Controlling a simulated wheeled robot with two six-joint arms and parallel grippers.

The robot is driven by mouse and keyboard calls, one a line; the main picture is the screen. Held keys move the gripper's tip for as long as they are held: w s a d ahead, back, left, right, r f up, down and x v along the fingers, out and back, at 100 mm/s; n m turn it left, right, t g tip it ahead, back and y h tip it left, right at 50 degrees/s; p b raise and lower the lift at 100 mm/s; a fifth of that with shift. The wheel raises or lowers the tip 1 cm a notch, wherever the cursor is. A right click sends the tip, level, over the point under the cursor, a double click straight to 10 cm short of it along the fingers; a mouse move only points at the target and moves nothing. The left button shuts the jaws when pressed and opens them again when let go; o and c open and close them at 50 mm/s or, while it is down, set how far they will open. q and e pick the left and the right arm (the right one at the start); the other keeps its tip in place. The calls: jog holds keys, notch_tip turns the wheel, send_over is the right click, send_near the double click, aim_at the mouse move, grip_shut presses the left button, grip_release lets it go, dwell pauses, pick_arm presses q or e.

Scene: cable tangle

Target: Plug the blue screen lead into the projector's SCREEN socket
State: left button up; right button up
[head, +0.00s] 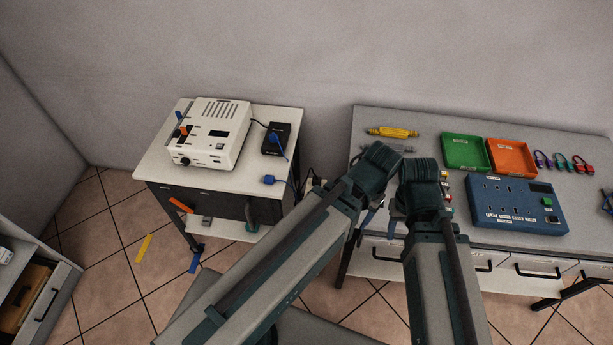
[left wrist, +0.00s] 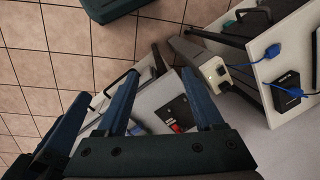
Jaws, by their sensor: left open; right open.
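The white projector (head: 215,130) stands on the small table at the left in the head view; I cannot read its socket labels. A blue plug (head: 269,180) lies near that table's right front edge, its lead running off to the right. Another blue plug (head: 277,141) sits at a black box (head: 272,149) beside the projector. Both blue plugs also show at the right of the left wrist view. My left gripper (left wrist: 158,78) is open and empty, well right of the small table. My right gripper (head: 398,210) is open by the right table's front edge, partly hidden by its wrist.
The right table (head: 362,128) holds a green tray (head: 465,151), an orange tray (head: 511,158), a blue panel (head: 515,205) and several coloured leads. A drawer unit (head: 30,270) stands lower left. My forearms cross the middle.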

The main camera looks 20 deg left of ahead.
pick_arm(q)
jog(key=w+a+f+n+y+b, duration=0.1)
jog(key=w+a+f+n+b, duration=0.2)
jog(key=w+f+n+b, duration=0.15)
jog(key=n+g+y+b, duration=0.2)
jog(key=n+y+b, duration=0.5)
jog(key=n+b, duration=1.05)
send_near(271, 179)
jog(key=a+f, duration=0.1)
jog(key=a+f+n+b, duration=0.2)
jog(key=a+f, duration=0.1)
jog(key=shift+s, duration=0.4)
jog(key=shift+b+x, duration=0.7)
jog(key=shift+x, duration=0.45)
jog(key=shift+r, duration=0.15)
jog(key=shift+c, duration=0.3)
grip_shut()
jog(key=shift+r, duration=0.1)
